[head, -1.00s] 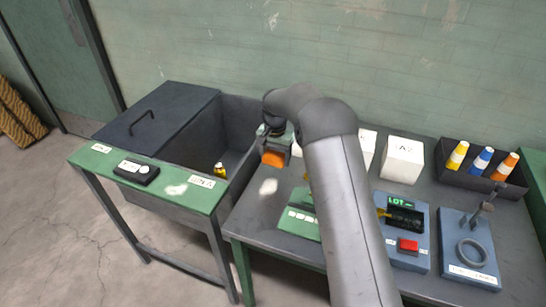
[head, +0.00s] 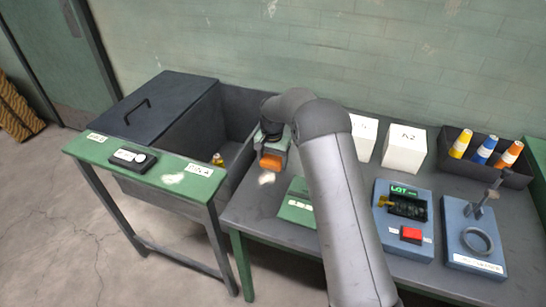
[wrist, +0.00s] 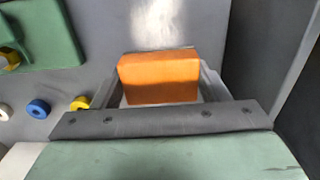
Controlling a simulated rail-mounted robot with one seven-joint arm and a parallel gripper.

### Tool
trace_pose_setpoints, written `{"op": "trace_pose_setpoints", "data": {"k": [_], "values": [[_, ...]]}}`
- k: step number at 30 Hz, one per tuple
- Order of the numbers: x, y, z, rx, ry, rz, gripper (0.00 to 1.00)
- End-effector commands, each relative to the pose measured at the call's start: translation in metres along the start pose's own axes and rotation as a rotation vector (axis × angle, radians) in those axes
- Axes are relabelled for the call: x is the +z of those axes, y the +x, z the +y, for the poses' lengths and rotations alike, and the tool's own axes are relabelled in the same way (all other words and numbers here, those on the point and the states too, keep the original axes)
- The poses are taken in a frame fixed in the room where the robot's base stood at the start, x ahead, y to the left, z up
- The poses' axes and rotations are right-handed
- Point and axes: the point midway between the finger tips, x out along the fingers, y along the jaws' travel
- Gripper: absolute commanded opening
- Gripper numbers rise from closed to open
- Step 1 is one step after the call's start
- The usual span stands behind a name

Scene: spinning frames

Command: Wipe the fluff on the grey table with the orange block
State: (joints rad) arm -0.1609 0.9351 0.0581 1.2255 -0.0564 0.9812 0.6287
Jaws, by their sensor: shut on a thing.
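My gripper (head: 273,146) is shut on the orange block (head: 271,162), over the left part of the grey table (head: 248,205). In the wrist view the orange block (wrist: 158,78) sits between the fingers. The white fluff (head: 267,178) lies on the grey table just in front of the block in the head view. It also shows as a pale smear (wrist: 165,22) beyond the block in the wrist view. I cannot tell whether the block touches the table.
A green fixture (head: 297,203) stands right of the fluff, with small coloured rings (wrist: 38,109) near it in the wrist view. Another white patch (head: 172,179) lies on the green ledge (head: 140,172) at left. White boxes (head: 405,150) stand behind my arm. An open grey bin borders the table.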

Motion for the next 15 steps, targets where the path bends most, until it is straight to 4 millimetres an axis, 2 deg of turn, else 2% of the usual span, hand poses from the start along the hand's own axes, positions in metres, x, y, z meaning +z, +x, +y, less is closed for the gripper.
{"op": "trace_pose_setpoints", "data": {"k": [1, 2, 15], "values": [[0.003, 0.009, 0.0, 0.001, -0.001, -0.003, 0.5], [0.006, 0.007, 0.0, 0.001, -0.001, -0.001, 0.46], [0.046, 0.009, 0.001, 0.002, -0.001, -0.004, 0.47]]}}
